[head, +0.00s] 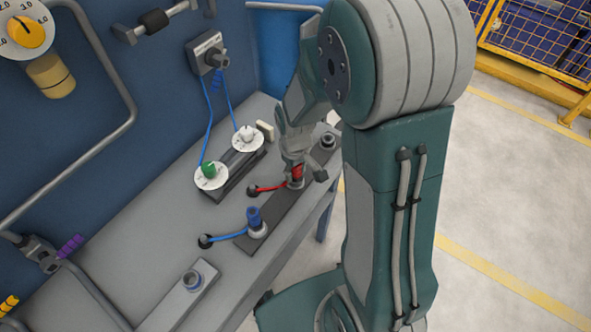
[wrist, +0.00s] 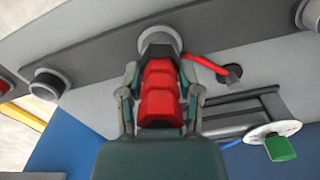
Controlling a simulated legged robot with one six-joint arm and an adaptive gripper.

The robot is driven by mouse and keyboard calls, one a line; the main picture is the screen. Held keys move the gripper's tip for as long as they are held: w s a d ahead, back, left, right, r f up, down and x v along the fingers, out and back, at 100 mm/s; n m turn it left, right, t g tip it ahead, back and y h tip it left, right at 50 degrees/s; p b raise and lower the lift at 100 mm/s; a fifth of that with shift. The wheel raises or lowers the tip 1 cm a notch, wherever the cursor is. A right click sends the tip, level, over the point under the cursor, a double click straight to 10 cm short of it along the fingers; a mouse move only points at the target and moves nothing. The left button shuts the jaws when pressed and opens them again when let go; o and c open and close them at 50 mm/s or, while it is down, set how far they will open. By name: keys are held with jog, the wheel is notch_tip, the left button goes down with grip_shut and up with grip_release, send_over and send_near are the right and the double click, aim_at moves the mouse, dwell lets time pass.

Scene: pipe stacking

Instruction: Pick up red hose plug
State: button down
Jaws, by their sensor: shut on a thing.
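The red hose plug (head: 297,171) stands at a grey round socket on the dark strip (head: 285,203) on the bench. A red hose (head: 268,188) runs from it to a dark fitting at the left. My gripper (head: 295,150) comes down on the plug from above and is shut on it. In the wrist view the plug (wrist: 160,92) lies between the two fingers of my gripper (wrist: 160,95), with its far end at the round socket (wrist: 160,42). The gripper and arm partly hide the plug in the head view.
A blue hose plug (head: 254,217) stands nearer on the same strip. An empty-looking socket (head: 328,141) is at the strip's far end. White dials with green (head: 210,174) and white (head: 247,137) knobs sit to the left. The blue wall (head: 130,110) bounds the bench.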

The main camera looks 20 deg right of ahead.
jog(key=shift+r, duration=0.1)
jog(key=shift+r, duration=0.25)
notch_tip(320, 180, up, 2)
jog(key=shift+r, duration=0.15)
jog(key=s+a+r, duration=0.2)
jog(key=s+r, duration=0.8)
jog(key=s, duration=0.4)
jog(key=shift+a+r, duration=0.1)
notch_tip(320, 180, up, 8)
dwell(0.8)
jog(key=shift+w, duration=0.1)
